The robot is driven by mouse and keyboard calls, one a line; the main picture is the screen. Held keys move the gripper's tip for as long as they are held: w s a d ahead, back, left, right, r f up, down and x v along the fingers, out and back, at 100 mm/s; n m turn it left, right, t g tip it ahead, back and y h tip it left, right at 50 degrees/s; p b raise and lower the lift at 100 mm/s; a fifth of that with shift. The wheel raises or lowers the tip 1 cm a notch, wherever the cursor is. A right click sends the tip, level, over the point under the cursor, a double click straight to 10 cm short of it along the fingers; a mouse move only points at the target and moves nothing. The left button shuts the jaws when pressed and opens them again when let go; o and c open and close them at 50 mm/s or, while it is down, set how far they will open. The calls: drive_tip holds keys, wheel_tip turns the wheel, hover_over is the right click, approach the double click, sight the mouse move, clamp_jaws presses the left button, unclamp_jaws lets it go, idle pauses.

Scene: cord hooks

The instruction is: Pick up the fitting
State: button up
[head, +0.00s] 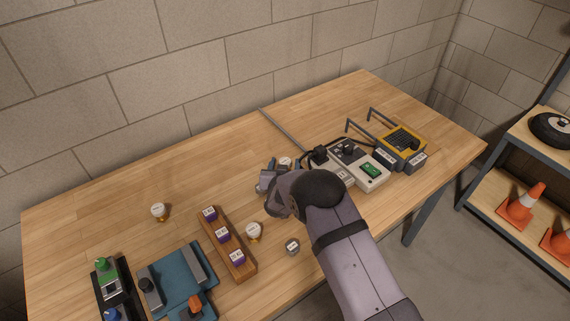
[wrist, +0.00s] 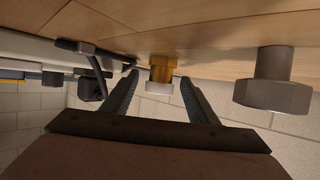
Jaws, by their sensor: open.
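A brass fitting with a white top (head: 285,161) stands on the table just beyond my gripper (head: 283,167), partly hidden by it in the head view. In the wrist view the fitting (wrist: 161,70) shows between the two fingertips of my gripper (wrist: 160,78), with a gap on each side. My gripper is open and empty, low over the table. Two similar white-topped brass fittings stand apart: one at the left (head: 159,211), one beside the wooden block (head: 253,232). How far the fingers reach around the fitting is unclear.
A grey hex-headed piece (wrist: 272,80) stands to the right in the wrist view. Right of my gripper are a grey device (head: 358,168) with a black cable and a yellow device (head: 402,145). The wooden block (head: 240,264) carries purple items. The back left table is mostly clear.

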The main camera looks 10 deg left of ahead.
sight(285, 161)
drive_tip(key=shift+w+f, duration=0.15)
drive_tip(key=shift+w, duration=0.15)
drive_tip(key=shift+c, duration=0.6)
drive_tip(key=c, duration=1.1)
drive_tip(key=shift+r, duration=0.2)
wheel_tip(285, 161, up, 10)
drive_tip(key=shift+f+b, duration=0.15)
drive_tip(key=shift+b, duration=1.05)
drive_tip(key=shift+f, duration=0.1)
